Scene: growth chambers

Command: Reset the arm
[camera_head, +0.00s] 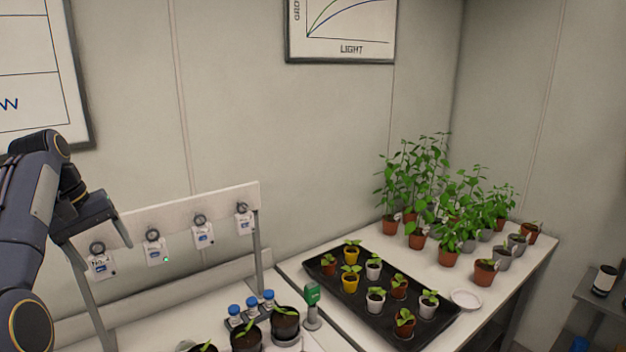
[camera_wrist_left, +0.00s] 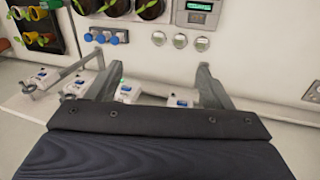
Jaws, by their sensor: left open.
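My left arm comes in from the left in the head view. Its gripper (camera_head: 96,236) is beside the left part of a white rail (camera_head: 180,213) with several white tags hanging from dark rings. The leftmost tag (camera_head: 101,266) shows just below the gripper. Another tag (camera_head: 156,251) has a green light. In the left wrist view the gripper (camera_wrist_left: 155,75) has its two fingers spread apart, with nothing held between them. Tags (camera_wrist_left: 182,101) show beyond the gripper body there. My right gripper is not in view.
Potted seedlings (camera_head: 247,337) and blue-capped vials (camera_head: 251,304) stand below the rail, beside a green-topped probe (camera_head: 312,292). A black tray (camera_head: 452,322) of small pots and larger plants (camera_head: 420,185) occupy the right bench.

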